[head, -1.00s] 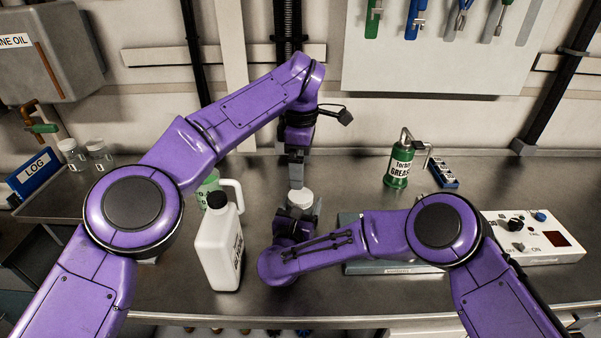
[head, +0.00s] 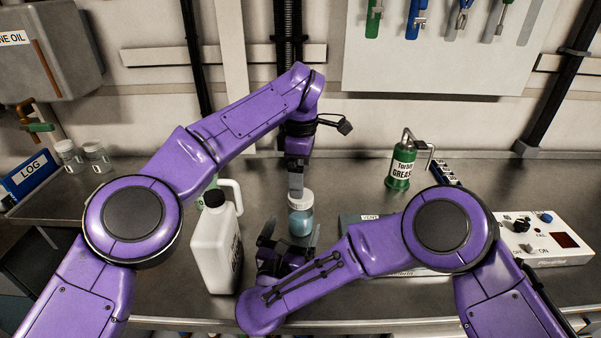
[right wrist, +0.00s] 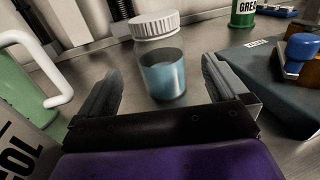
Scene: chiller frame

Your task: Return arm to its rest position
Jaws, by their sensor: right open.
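A clear jar (head: 301,219) with a white lid and blue contents stands upright on the steel bench. It also shows in the right wrist view (right wrist: 160,70), just beyond the open fingers. My right gripper (head: 290,236) is open and empty, in front of the jar and apart from it. The right wrist view shows its two spread fingers (right wrist: 163,75) with nothing between them. My left gripper (head: 295,183) points down at the jar's lid from behind. I cannot tell whether it touches the lid or whether its jaws are open.
A white jug (head: 216,250) stands close left of my right gripper. A green grease can (head: 401,165) stands at the back right. A grey-blue book or case (right wrist: 270,75) and a white control box (head: 540,240) lie to the right. The bench's front edge (head: 380,322) is near.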

